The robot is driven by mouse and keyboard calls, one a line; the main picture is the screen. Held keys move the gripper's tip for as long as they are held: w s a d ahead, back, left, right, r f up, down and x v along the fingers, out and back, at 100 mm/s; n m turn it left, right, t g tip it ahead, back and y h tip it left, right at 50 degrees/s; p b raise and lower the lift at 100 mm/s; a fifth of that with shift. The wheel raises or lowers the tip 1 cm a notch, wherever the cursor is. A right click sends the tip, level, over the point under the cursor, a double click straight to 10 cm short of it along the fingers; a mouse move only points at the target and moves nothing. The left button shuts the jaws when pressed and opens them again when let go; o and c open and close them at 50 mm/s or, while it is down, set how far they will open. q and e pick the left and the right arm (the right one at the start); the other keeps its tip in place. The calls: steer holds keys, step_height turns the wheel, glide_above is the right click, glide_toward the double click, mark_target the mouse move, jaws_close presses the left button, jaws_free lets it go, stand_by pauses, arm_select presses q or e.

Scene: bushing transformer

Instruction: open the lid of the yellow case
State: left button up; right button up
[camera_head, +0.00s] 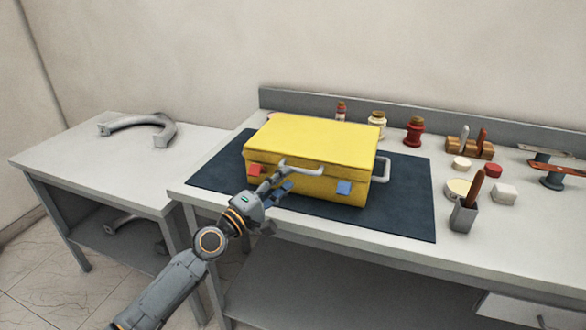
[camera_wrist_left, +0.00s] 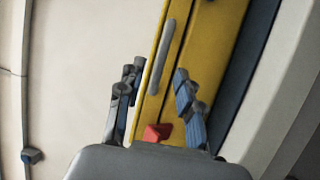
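The yellow case (camera_head: 309,153) stands shut on a dark mat (camera_head: 410,205) on the workbench. Its front carries a red latch (camera_head: 255,169), a blue latch (camera_head: 343,188) and a grey handle (camera_head: 305,168). A second handle (camera_head: 381,170) sits at its right end. My left gripper (camera_head: 276,184) is at the case's front, between the red latch and the front handle. In the left wrist view its fingers (camera_wrist_left: 155,95) are spread, with the yellow case (camera_wrist_left: 205,60), the handle (camera_wrist_left: 160,60) and the red latch (camera_wrist_left: 157,132) beyond or between them. Contact cannot be told. My right gripper is not in view.
A lower side table (camera_head: 75,155) at the left bears a grey curved part (camera_head: 140,126). Jars, a red spool (camera_head: 414,131), a wooden block with tools (camera_head: 470,148) and a grey cup with a brush (camera_head: 464,215) stand right of the case. The mat's right part is clear.

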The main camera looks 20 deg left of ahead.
arm_select(q)
steer(key=x, duration=0.4)
steer(key=shift+s, duration=0.1)
jaws_close()
